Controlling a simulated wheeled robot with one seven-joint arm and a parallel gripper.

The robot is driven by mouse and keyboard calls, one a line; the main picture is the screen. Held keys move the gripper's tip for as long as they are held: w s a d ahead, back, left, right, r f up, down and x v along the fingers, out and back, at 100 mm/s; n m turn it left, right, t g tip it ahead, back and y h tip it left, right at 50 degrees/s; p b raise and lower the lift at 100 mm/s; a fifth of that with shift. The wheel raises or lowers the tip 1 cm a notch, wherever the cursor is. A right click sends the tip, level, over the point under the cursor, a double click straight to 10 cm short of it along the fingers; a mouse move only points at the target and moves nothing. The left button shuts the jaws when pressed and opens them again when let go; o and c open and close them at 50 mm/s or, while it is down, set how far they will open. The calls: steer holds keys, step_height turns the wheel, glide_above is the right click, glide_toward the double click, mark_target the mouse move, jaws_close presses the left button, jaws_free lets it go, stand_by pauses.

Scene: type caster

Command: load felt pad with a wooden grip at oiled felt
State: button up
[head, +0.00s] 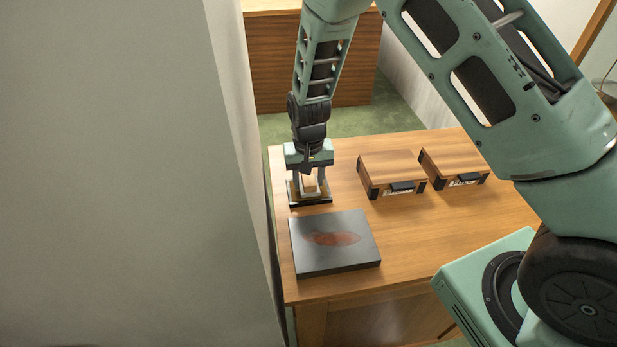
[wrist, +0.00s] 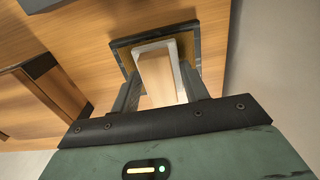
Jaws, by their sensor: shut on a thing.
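My gripper (head: 309,178) points down at the left of the table and is shut on the wooden grip (wrist: 163,80) of the felt pad. The pad's pale edge (wrist: 145,48) shows around the grip in the wrist view. Under the pad is a shallow black-rimmed tray (head: 312,204) with a tan surface, likely the oiled felt; its rim also shows in the wrist view (wrist: 150,38). The pad lies within the tray's outline in the wrist view. Whether it presses on the tan surface or hovers just above is hidden.
A dark slab (head: 308,262) with a reddish oval stain (head: 334,239) lies in front of the tray. Two wooden boxes (head: 390,165) (head: 449,160) with black corners stand to the right. The wooden table (head: 450,220) is clear at front right. A grey wall (head: 110,170) rises close on the left.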

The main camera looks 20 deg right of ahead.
mark_target(309, 178)
steer(key=shift+f, duration=0.45)
stand_by(1.1)
steer(key=shift+r, duration=0.1)
steer(key=shift+r+p, duration=2.4)
steer(key=shift+r, duration=1.1)
steer(key=shift+f, duration=0.1)
